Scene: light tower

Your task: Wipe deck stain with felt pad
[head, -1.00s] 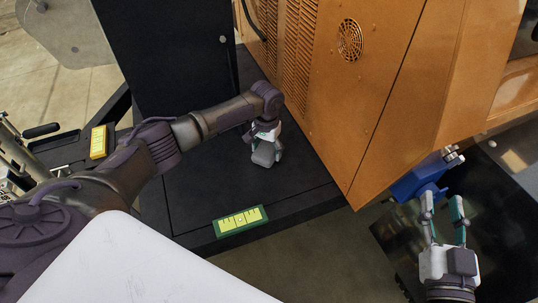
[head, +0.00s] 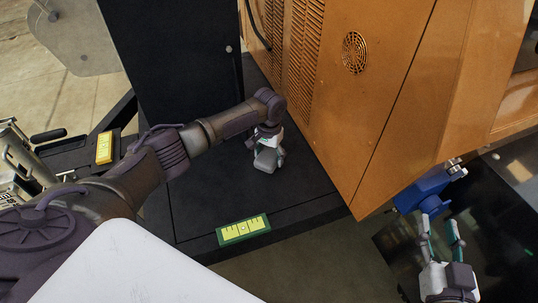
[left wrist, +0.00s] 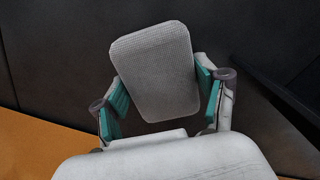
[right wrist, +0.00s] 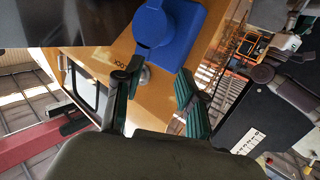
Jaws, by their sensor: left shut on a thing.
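The felt pad (left wrist: 158,72) is a light grey, rounded block. In the left wrist view it sits between the teal fingers of my left gripper (left wrist: 163,98), which is shut on it. In the head view my left gripper (head: 268,148) holds the pad (head: 265,160) low over the black deck (head: 205,195), beside the orange housing. I cannot tell whether the pad touches the deck. No stain shows clearly; it may be hidden under the pad. My right gripper (head: 441,238) is open and empty, in front of a blue part, and also shows in the right wrist view (right wrist: 155,95).
The orange housing (head: 365,100) walls the deck on the right, and a black cabinet (head: 170,70) stands behind. A yellow-green level-like plate (head: 243,229) lies at the deck's front edge. A blue fixture (head: 425,190) juts out near my right gripper.

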